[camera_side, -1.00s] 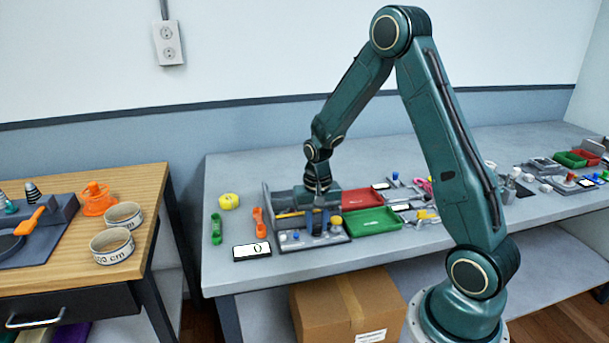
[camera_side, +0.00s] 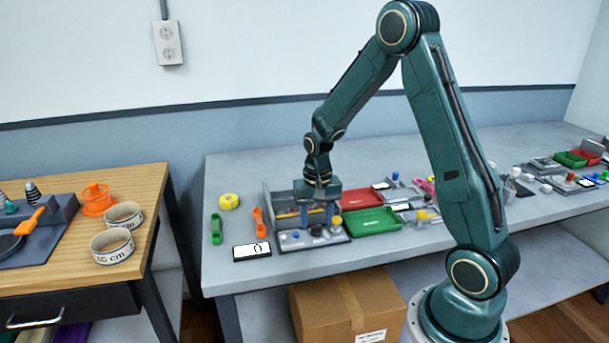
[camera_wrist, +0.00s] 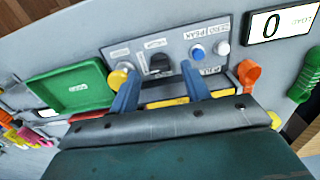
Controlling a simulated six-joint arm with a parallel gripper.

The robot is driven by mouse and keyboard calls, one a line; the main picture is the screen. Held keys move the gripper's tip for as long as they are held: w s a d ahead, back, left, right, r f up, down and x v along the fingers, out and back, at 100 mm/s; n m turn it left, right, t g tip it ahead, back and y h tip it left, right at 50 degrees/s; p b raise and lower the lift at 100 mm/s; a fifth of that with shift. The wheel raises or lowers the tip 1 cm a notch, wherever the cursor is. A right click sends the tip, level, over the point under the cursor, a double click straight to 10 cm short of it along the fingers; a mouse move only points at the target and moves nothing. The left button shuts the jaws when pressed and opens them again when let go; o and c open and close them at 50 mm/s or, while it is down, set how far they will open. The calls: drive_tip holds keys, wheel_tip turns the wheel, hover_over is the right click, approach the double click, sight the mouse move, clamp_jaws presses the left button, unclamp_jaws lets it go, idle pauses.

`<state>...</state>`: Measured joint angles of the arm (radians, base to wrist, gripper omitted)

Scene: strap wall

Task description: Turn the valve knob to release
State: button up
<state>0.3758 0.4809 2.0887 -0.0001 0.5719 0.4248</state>
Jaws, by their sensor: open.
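A grey panel (camera_side: 285,245) on the far bench carries a dark knob (camera_wrist: 158,64) in the middle of its front strip in the wrist view. It looks like the valve knob, but its label is too blurred to read. In the side view the dark knob (camera_side: 316,230) sits below my gripper (camera_side: 317,223). My gripper (camera_wrist: 159,72) is open and empty, its two blue fingers pointing down on either side of the knob's line. The fingertips appear above the panel; the exact gap to the knob cannot be told.
A yellow knob (camera_wrist: 118,78) stands close by one finger. Blue (camera_wrist: 197,52) and white (camera_wrist: 221,48) buttons are on the same panel. A display (camera_wrist: 282,24) reads 0. A green tray (camera_wrist: 72,88) and orange (camera_wrist: 248,74) and green (camera_wrist: 305,76) handles lie around the panel.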

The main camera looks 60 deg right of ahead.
sight(316, 226)
wheel_tip(316, 226, up, 12)
idle(0.6)
drive_tip(key=shift+r, duration=0.15)
drive_tip(key=s+a+r+n+t, duration=0.2)
drive_tip(key=s+a+r+n, duration=0.2)
drive_tip(key=s+a, duration=0.3)
drive_tip(key=s+a+r+n+t, duration=0.3)
drive_tip(key=s+a+r+n, duration=0.2)
drive_tip(key=s, duration=0.6)
drive_tip(key=shift+s+a+r+t, duration=0.2)
drive_tip(key=shift+a+r+t, duration=0.15)
drive_tip(key=shift+a, duration=0.8)
